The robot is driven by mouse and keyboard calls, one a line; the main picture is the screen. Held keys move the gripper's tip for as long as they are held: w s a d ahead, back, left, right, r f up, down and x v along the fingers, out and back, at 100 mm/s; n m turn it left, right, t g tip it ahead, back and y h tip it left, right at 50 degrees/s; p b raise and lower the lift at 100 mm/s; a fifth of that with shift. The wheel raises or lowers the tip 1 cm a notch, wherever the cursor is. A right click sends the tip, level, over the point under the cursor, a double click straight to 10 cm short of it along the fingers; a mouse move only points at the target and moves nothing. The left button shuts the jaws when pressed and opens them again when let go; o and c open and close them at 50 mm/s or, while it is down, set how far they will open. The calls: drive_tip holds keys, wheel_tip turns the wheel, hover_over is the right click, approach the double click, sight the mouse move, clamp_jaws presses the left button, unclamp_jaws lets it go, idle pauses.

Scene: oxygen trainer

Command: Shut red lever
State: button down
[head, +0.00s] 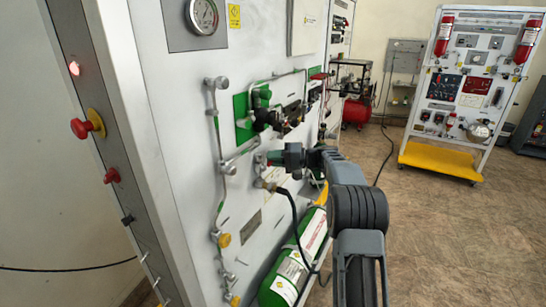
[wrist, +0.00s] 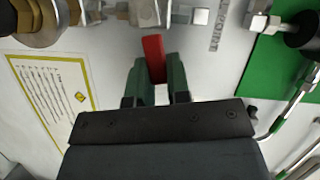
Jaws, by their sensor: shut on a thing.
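The red lever (wrist: 153,58) shows in the wrist view, on a metal valve fitting (wrist: 146,12) on the white panel. My gripper (wrist: 157,75) is at the lever, with its two green fingers on either side of it and shut on it. In the head view my gripper (head: 276,158) reaches the panel from the right, by the pipework. The lever cannot be made out there, as the gripper covers that spot.
The white panel (head: 185,110) carries pipes, a green plate (head: 241,112) and a gauge (head: 203,16). A green cylinder (head: 283,275) lies below my arm. A black hose (head: 294,215) hangs close by. The floor (head: 430,235) to the right is free.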

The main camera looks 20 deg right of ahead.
drive_tip(key=shift+d+f+m+y, duration=0.1)
drive_tip(key=shift+f+m+y, duration=0.5)
drive_tip(key=shift+m, duration=0.5)
drive_tip(key=shift+f, duration=0.1)
drive_tip(key=c, duration=1.1)
unclamp_jaws()
drive_tip(key=b+v, duration=0.2)
drive_tip(key=v, duration=1.2)
drive_tip(key=shift+s, duration=0.1)
